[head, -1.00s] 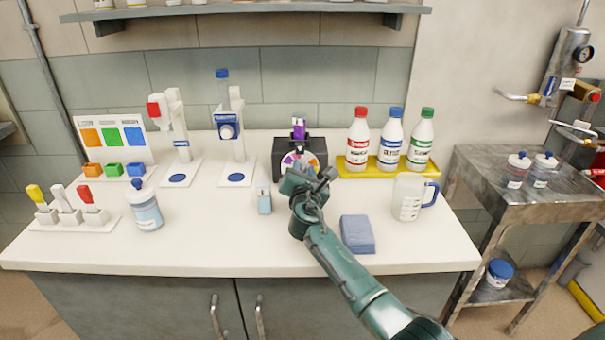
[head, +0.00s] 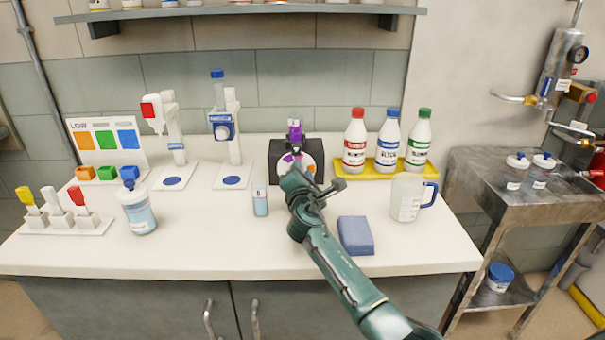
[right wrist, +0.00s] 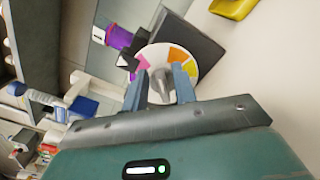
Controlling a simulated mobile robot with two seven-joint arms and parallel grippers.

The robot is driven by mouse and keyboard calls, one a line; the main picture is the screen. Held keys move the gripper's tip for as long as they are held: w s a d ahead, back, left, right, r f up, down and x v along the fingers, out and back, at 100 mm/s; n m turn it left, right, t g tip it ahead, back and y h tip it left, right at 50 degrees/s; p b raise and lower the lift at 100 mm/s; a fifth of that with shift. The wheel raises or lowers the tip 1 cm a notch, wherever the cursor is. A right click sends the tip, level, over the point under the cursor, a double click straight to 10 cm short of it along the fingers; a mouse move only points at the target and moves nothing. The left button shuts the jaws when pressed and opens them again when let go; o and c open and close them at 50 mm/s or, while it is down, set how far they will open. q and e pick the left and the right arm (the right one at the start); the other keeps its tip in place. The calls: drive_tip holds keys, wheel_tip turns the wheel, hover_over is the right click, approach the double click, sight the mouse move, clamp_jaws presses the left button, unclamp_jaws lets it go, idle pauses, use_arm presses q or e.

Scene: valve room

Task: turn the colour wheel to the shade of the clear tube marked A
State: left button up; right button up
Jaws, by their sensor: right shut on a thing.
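The colour wheel (head: 311,162) is a white disc with coloured segments on the front of a black block (head: 318,146). In the right wrist view the wheel (right wrist: 176,54) shows orange and yellow segments on the right and pink on the left. A tube with purple contents (head: 295,132) stands at the top of the block; it also shows in the right wrist view (right wrist: 118,37), its mark unreadable. My right gripper (right wrist: 160,84) is shut on the grey knob at the wheel's centre. In the head view the right gripper (head: 297,176) hides the wheel's lower part. My left gripper is out of view.
A small light-blue vial (head: 260,201) stands left of my right gripper. Several bottles stand on a yellow tray (head: 350,171).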

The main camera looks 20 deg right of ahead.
drive_tip(key=shift+f, duration=0.1)
drive_tip(key=o, duration=0.6)
drive_tip(key=shift+s+a, duration=0.1)
drive_tip(key=shift+s, duration=0.05)
drive_tip(key=p+v, duration=0.1)
drive_tip(key=v, duration=1.2)
drive_tip(key=shift+o, duration=0.2)
